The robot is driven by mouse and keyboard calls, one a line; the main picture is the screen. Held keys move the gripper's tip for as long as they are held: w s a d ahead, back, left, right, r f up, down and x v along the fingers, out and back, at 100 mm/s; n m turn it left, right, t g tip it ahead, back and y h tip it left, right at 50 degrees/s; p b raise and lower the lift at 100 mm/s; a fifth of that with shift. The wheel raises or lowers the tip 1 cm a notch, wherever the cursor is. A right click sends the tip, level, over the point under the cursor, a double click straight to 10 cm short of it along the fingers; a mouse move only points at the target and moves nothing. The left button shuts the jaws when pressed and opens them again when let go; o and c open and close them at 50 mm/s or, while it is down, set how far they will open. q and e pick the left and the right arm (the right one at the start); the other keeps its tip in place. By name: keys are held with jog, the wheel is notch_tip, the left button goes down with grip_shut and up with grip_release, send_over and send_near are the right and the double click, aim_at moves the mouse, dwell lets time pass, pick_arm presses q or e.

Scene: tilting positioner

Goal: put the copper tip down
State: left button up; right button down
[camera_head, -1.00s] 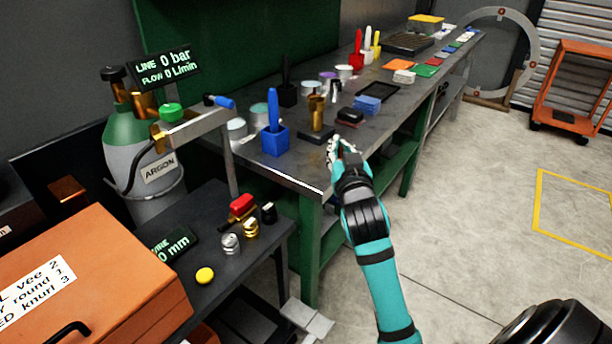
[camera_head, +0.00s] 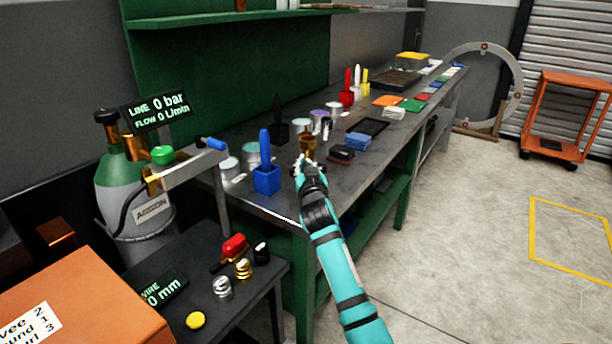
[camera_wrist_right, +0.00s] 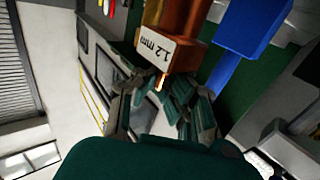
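A small copper tip (camera_wrist_right: 160,81) shows in the right wrist view, between the ends of my right gripper's fingers (camera_wrist_right: 157,94). Right behind it is a copper-brown cup with a white "1.2 mm" label (camera_wrist_right: 168,50). In the head view this brown cup (camera_head: 308,146) stands near the bench's front edge, and my right gripper (camera_head: 303,162) is just in front of it. The tip cannot be made out in the head view. Whether the fingers press on the tip is unclear. My left gripper is not in view.
A blue holder with an upright blue handle (camera_head: 266,180) stands left of the cup. A dark-and-red block (camera_head: 341,154) and blue pads (camera_head: 358,141) lie to its right. Tins line the bench (camera_head: 273,205) behind. A lower dark table (camera_head: 212,312) is at front left.

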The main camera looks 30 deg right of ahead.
jog(key=shift+f, duration=1.45)
jog(key=c, duration=1.5)
grip_release()
jog(key=v, duration=1.2)
jog(key=shift+r, duration=0.1)
